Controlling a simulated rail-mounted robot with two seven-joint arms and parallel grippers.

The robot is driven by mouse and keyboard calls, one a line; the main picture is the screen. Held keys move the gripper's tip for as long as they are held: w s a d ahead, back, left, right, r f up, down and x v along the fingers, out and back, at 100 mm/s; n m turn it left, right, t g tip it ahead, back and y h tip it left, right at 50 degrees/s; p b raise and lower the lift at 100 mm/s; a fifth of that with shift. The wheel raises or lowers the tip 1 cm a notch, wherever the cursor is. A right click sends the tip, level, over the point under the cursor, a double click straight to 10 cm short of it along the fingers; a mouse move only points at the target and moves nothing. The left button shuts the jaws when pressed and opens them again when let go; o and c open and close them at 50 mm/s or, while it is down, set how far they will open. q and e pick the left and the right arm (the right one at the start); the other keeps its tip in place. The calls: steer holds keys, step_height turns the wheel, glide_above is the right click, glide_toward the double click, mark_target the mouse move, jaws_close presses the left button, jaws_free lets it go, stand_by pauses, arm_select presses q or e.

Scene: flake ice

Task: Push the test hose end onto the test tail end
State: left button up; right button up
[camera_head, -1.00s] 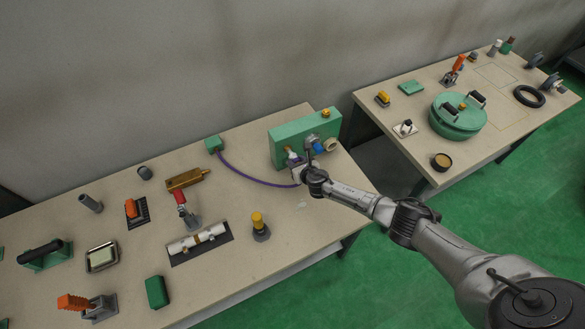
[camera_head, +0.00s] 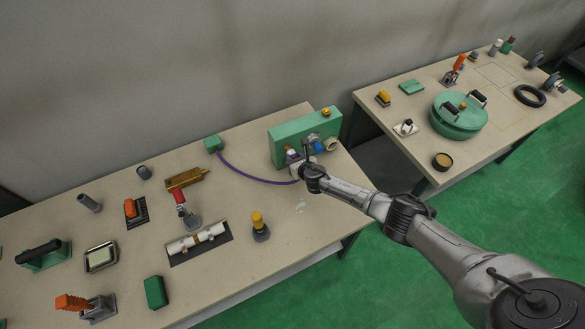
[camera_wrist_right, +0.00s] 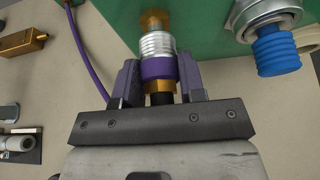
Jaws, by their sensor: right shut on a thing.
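My right gripper (camera_head: 297,170) is at the front of the green box (camera_head: 290,138) on the near table. In the right wrist view, its fingers (camera_wrist_right: 158,85) are shut on the test hose end (camera_wrist_right: 157,68), a fitting with a ribbed silver collar, a purple band and a brass part. Beyond the collar, in line with it, is the brass test tail end (camera_wrist_right: 154,20) against the green box. I cannot tell whether the two touch or how far they overlap. The purple hose (camera_head: 248,178) curves from a small green block (camera_head: 213,144) to the gripper. My left gripper is out of view.
A blue ribbed fitting (camera_wrist_right: 277,52) on a silver collar sits just right of the held fitting. A yellow-topped part (camera_head: 260,225), a white tube on a dark mat (camera_head: 226,230) and a brass piece (camera_head: 188,179) stand to the left.

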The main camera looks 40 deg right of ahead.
steer(key=shift+w, duration=0.4)
steer(key=shift+w+d+b, duration=0.1)
steer(key=shift+w+b, duration=0.25)
steer(key=shift+w, duration=0.05)
steer(key=o, duration=1.2)
steer(key=shift+s, duration=0.1)
